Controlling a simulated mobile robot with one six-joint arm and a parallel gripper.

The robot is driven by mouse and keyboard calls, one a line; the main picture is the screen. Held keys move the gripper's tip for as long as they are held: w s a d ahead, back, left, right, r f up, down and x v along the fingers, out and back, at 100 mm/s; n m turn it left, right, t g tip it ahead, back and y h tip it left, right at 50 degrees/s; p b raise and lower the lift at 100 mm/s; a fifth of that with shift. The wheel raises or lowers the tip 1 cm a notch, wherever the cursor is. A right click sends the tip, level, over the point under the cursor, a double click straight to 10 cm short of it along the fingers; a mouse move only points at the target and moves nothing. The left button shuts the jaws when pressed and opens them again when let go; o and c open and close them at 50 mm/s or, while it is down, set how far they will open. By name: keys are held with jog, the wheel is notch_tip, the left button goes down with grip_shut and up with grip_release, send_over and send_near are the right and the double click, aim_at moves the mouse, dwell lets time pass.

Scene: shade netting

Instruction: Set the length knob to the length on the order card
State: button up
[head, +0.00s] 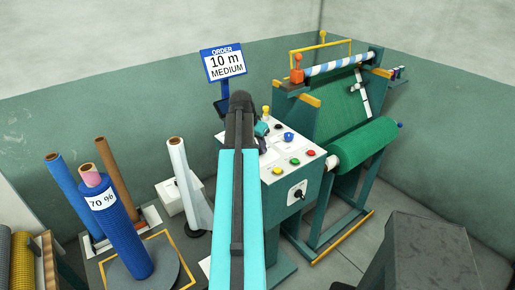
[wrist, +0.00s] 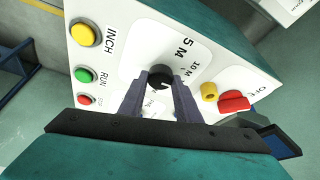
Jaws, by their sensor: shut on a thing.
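The order card (head: 223,63) stands behind the machine in the head view and reads "10 m MEDIUM". The length knob (wrist: 160,74) is black with a white mark, on the white panel (wrist: 135,55) in the wrist view. "5 M" is printed above it and "10 M" to its upper right; another label lies partly hidden behind my fingers. My gripper (wrist: 160,88) is shut on the knob, one finger on each side. The white mark shows at the knob's lower right; its exact setting is hard to tell. In the head view my arm hides the knob.
Yellow INCH (wrist: 83,34), green RUN (wrist: 83,75) and red STOP (wrist: 85,100) buttons sit left of the knob. A red switch (wrist: 234,101) and a yellow piece (wrist: 209,91) are close on the right. A green netting roll (head: 362,143) is beyond the panel.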

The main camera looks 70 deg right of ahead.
jog(key=shift+s+n+t+b, duration=0.15)
jog(key=shift+n+t, duration=0.25)
jog(key=shift+n, duration=0.7)
jog(key=shift+n+t+b, duration=0.15)
jog(key=shift+n+t, duration=0.25)
jog(key=shift+n, duration=0.7)
jog(key=o, duration=1.1)
jog(key=shift+c, duration=0.2)
jog(key=shift+r, duration=0.2)
jog(key=b+v, duration=0.3)
jog(key=v, duration=1)
jog(key=shift+a+r, duration=0.15)
jog(key=shift+r, duration=0.1)
jog(key=shift+s, duration=0.1)
